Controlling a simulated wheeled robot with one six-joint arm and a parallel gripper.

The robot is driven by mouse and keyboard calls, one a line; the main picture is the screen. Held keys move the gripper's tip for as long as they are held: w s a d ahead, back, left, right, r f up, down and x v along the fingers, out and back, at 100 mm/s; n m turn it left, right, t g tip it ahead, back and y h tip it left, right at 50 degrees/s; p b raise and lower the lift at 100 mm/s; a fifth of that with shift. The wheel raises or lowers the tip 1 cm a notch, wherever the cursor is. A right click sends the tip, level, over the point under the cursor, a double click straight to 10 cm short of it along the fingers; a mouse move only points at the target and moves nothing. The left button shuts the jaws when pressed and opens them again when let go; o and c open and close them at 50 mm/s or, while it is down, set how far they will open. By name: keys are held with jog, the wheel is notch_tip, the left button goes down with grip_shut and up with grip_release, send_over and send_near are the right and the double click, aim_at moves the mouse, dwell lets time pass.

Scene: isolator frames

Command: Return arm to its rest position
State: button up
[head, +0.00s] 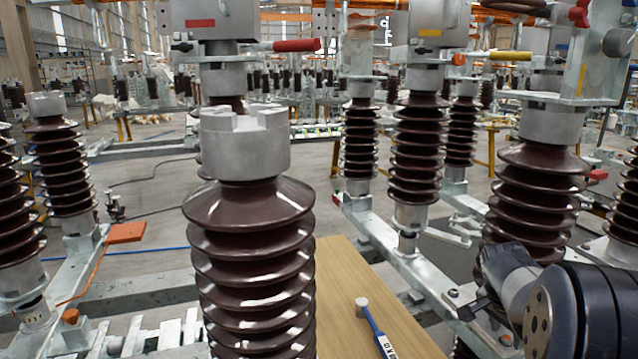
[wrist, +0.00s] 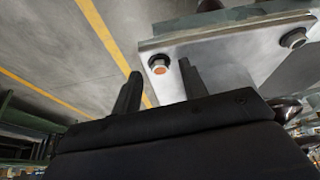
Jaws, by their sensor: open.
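My gripper (wrist: 158,80) is open and empty in the wrist view, with its two dark fingers apart. I cannot tell how far the tips are from the plate. In the head view my dark arm fills the lower right corner, and my gripper (head: 474,298) points left, low in front of a brown ribbed insulator (head: 535,190) and over a galvanized steel beam (head: 455,295). The fingertips are hard to make out there.
A large brown insulator (head: 250,255) with a grey cap stands close in front. A wooden board (head: 350,285) right of it carries a blue-handled mallet (head: 375,330). More insulators (head: 418,150) stand on steel beams behind. The wrist view shows floor with yellow lines (wrist: 110,40).

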jog(key=p+v, duration=0.1)
jog(key=v, duration=0.9)
jog(key=b+x, duration=0.1)
jog(key=x, duration=0.9)
jog(key=shift+d+f, duration=0.1)
jog(key=shift+f, duration=0.2)
jog(key=shift+s+r+n+t, duration=0.1)
jog(key=shift+r+n+t, duration=0.2)
jog(key=shift+n, duration=0.3)
jog(key=shift+s+d+f+n+t+y, duration=0.1)
jog(key=shift+n+t+y, duration=0.2)
jog(key=shift+n, duration=0.65)
jog(key=shift+f+n+t+y, duration=0.1)
jog(key=shift+n+t+y, duration=0.15)
jog(key=shift+n, duration=0.7)
jog(key=shift+d+n+t+y+b, duration=0.15)
jog(key=shift+n+t+y+b, duration=0.3)
jog(key=shift+n, duration=1.35)
jog(key=shift+s+d+n+y+b, duration=0.15)
jog(key=shift+n+y+b, duration=0.65)
jog(key=shift+n, duration=1)
jog(key=shift+r+n, duration=0.3)
jog(key=p+v, duration=0.1)
jog(key=v, duration=0.8)
jog(key=shift+s+r+p, duration=0.2)
jog(key=shift+r+p, duration=0.1)
jog(key=shift+r, duration=0.05)
